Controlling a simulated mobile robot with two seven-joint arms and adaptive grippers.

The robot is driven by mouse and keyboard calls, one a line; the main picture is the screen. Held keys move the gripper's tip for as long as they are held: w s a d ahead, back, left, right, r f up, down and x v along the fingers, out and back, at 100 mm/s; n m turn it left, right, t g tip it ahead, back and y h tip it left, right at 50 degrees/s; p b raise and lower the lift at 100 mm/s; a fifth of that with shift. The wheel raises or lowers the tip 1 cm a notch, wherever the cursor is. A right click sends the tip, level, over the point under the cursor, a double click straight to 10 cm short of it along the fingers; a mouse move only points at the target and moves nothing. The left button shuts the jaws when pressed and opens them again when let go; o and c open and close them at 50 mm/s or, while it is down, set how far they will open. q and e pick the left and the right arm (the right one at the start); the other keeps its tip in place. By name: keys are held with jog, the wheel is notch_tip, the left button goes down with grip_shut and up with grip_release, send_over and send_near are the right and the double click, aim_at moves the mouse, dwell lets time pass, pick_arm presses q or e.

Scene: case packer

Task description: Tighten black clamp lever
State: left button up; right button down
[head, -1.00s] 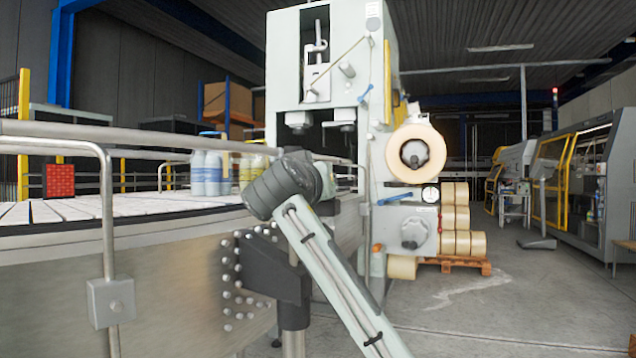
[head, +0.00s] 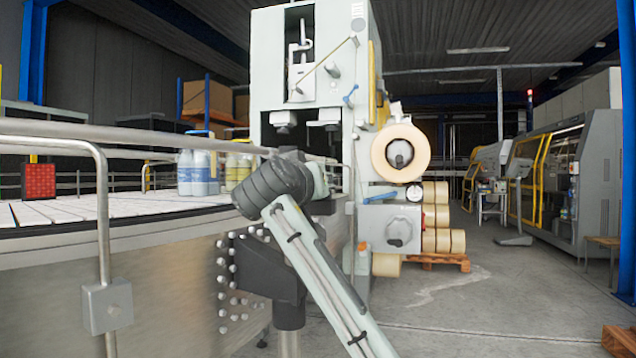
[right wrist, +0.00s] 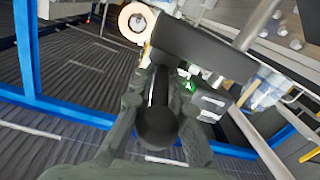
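The black clamp lever (right wrist: 157,128), with a round ball end, shows in the middle of the right wrist view. Its shaft runs up toward a black block (right wrist: 200,45). My right gripper (right wrist: 160,92) has one finger on each side of the lever, and the fingers look closed on its shaft; exact contact is hard to see. In the head view my right arm reaches up from the bottom, and its bent joint hides the hand and the lever. A black bracket (head: 262,268) on the conveyor side shows left of the arm. My left gripper is not in view.
The conveyor (head: 150,285) with its metal guard rail (head: 102,210) fills the left. The packing machine (head: 310,70) with a tape roll (head: 400,153) stands behind my arm. Bottles (head: 198,172) stand on the conveyor. Open floor (head: 500,300) lies to the right.

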jog(key=c, duration=1.6)
grip_release()
jog(key=shift+f, duration=0.35)
jog(key=shift+o, duration=0.2)
jog(key=shift+r, duration=0.1)
jog(key=shift+s, duration=0.15)
jog(key=v, duration=1.1)
jog(key=shift+s, duration=0.35)
